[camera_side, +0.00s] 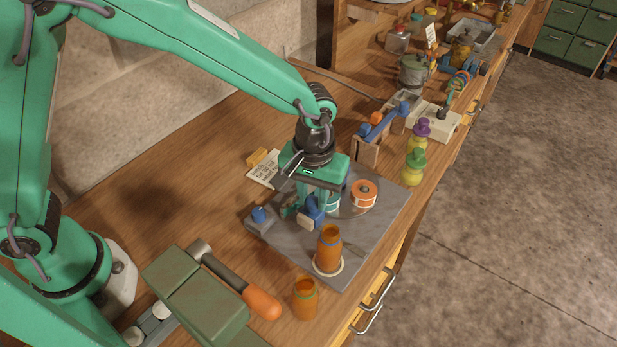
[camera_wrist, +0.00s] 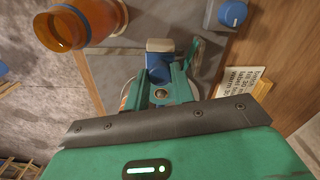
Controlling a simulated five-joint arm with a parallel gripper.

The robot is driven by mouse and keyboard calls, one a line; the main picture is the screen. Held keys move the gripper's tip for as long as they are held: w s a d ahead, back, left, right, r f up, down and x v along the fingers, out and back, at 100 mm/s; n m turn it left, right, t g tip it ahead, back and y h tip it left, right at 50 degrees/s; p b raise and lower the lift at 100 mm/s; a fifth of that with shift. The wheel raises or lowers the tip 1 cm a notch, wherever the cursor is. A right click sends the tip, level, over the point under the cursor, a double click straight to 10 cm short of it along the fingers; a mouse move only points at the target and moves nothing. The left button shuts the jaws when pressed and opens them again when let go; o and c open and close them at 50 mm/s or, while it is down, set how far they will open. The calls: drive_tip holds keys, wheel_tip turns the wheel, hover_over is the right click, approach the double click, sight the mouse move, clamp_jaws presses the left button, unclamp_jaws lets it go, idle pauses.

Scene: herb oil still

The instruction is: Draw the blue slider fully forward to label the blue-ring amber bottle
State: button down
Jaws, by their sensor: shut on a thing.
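The amber bottle with a blue ring (camera_side: 329,252) stands upright in a pale ring on the grey plate. It also shows at the upper left of the wrist view (camera_wrist: 92,22). The blue slider (camera_side: 311,211) has a pale front block and sits on the plate, behind and left of this bottle. In the wrist view the slider (camera_wrist: 159,70) is between my fingers. My gripper (camera_side: 308,204) points down and is shut on the slider, apart from the bottle. The fingers partly hide the slider.
The grey plate (camera_side: 372,236) also bears an orange-topped spool (camera_side: 364,193) and a blue knob (camera_side: 260,215). A green-ringed amber bottle (camera_side: 305,299) and an orange-handled tool (camera_side: 262,302) are in front. Yellow bottles (camera_side: 413,168) stand at the right edge. Bare wood lies left.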

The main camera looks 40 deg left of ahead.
drive_tip(key=d, duration=1.2)
drive_tip(key=shift+d+r, duration=0.1)
drive_tip(key=c, duration=1.2)
unclamp_jaws()
drive_tip(key=shift+r, duration=3.85)
drive_tip(key=shift+a+r, duration=0.1)
drive_tip(key=shift+a, duration=0.1)
